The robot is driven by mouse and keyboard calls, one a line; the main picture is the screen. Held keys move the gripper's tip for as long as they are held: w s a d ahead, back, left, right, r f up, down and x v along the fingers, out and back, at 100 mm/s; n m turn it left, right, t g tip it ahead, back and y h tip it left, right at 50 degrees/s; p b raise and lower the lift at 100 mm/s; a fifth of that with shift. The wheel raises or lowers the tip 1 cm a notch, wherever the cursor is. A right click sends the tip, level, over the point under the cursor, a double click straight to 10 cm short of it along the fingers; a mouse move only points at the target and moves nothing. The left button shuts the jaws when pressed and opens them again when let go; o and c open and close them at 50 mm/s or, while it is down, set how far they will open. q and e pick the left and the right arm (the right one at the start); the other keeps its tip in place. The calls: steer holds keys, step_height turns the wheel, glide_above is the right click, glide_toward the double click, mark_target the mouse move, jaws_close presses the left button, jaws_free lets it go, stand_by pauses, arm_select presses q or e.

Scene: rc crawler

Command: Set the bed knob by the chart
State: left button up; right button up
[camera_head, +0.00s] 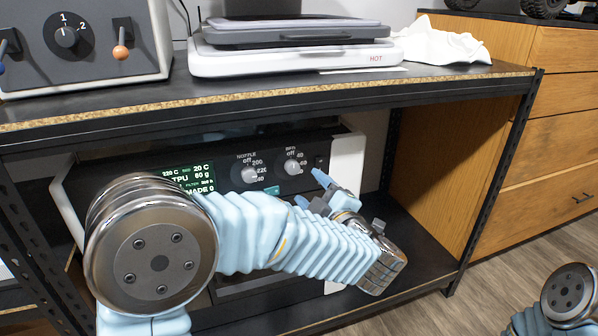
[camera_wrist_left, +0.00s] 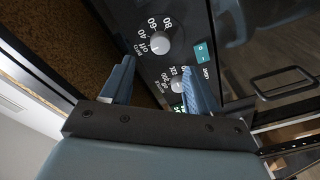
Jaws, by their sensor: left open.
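The bed knob (camera_head: 292,168) is a pale round dial on the dark front panel of the machine on the lower shelf, marked off, 40, 60 and 80. It also shows in the left wrist view (camera_wrist_left: 158,43), just beyond my fingertips; its exact setting is too small to tell. The nozzle knob (camera_head: 249,174) is to its left, and in the wrist view (camera_wrist_left: 178,85) it shows between my fingers. My left gripper (camera_head: 313,190) is open and empty, close to the panel near the bed knob. I cannot make out a chart. My right gripper is out of frame.
A lit display (camera_head: 188,180) reads TPU, 60 g and bed 20 C, partly hidden by my left arm. The upper shelf edge (camera_head: 270,105) overhangs the panel. A hot plate (camera_head: 290,60), a control box (camera_head: 75,45) and a white cloth (camera_head: 440,45) stand above.

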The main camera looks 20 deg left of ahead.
mark_target(294, 170)
arm_select(q)
steer(key=x, duration=0.8)
steer(key=shift+w, duration=0.1)
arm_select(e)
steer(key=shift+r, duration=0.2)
arm_select(q)
steer(key=c, duration=1)
steer(key=shift+r+m+p, duration=0.1)
steer(key=shift+m+p, duration=1.7)
steer(key=shift+p, duration=0.05)
steer(key=shift+c, duration=0.2)
steer(key=m+p, duration=0.3)
steer(key=m, duration=0.1)
steer(key=shift+t, duration=0.3)
steer(key=shift+f+m+p, duration=0.2)
steer(key=shift+m+p, duration=0.25)
steer(key=shift+m, duration=0.25)
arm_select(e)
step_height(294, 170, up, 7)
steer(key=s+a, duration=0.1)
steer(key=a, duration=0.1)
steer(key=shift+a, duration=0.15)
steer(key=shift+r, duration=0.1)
arm_select(q)
steer(key=o, duration=1)
